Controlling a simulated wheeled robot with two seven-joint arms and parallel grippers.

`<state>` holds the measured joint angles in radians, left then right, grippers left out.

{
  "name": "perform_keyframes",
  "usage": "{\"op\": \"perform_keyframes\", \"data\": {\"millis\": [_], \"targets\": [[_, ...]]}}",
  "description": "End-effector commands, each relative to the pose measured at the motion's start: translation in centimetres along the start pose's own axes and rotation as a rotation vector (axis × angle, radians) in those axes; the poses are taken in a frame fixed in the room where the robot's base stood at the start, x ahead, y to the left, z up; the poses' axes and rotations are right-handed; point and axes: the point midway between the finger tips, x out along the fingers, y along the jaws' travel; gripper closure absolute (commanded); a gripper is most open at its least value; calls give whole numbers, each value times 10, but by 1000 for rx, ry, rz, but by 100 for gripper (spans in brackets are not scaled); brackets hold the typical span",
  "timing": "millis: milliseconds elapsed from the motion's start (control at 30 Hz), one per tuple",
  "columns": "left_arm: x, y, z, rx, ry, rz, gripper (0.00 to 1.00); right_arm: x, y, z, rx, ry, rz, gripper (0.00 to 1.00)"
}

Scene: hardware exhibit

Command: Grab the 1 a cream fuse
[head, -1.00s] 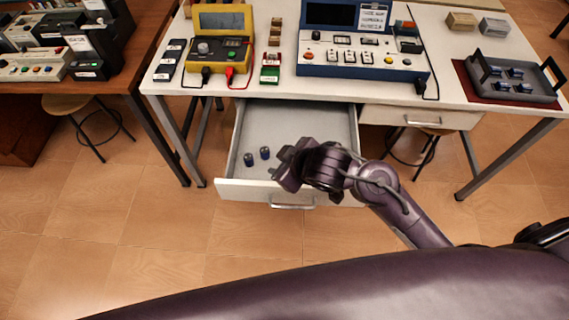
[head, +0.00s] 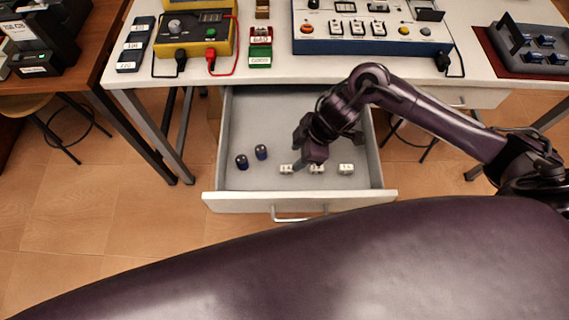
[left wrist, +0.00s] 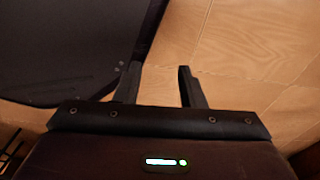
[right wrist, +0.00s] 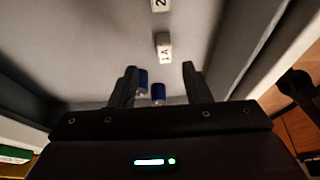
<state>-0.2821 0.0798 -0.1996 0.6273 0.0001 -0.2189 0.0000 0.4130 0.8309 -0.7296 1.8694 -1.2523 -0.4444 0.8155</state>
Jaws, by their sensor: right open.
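Three small cream fuses lie in a row in the open drawer. The leftmost fuse (head: 286,168), by its place beside the blue cylinders, matches the cream fuse marked 1A (right wrist: 163,47) in the right wrist view. A middle fuse (head: 317,168) and a right fuse (head: 346,169) lie beside it. Part of another fuse marked 2 (right wrist: 160,5) shows at the top of the right wrist view. My right gripper (head: 304,150) is open and empty above the drawer, close to the 1A fuse; its fingers (right wrist: 159,68) point toward it. My left gripper (left wrist: 157,75) is open and empty over the floor.
A blue instrument panel (head: 370,38), a yellow meter (head: 200,30) and a tray (head: 540,62) stand on the white table above.

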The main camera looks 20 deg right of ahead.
Motion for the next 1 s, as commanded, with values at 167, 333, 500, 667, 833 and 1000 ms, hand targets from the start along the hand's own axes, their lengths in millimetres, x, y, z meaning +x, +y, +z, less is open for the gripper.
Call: {"op": "perform_keyframes", "data": {"millis": [167, 333, 500, 667, 833, 1000], "targets": [[0, 5, 32, 0, -45, 6, 64, 21, -3, 0, 1, 1, -2, 56], [2, 6, 37, 0, -52, 7, 64, 48, -6, 0, 1, 2, -1, 56], [4, 4, 22, 0, -31, 4, 64, 63, -5, 0, -1, 1, 1, 56], [4, 2, 7, 0, -8, 2, 64, 64, -5, 0, -1, 1, 2, 56], [4, 2, 10, 0, -12, 3, 64, 64, -5, 0, -1, 1, 2, 68], [4, 3, 17, 0, -23, 4, 64, 64, -5, 0, -1, 1, 2, 90]]}}
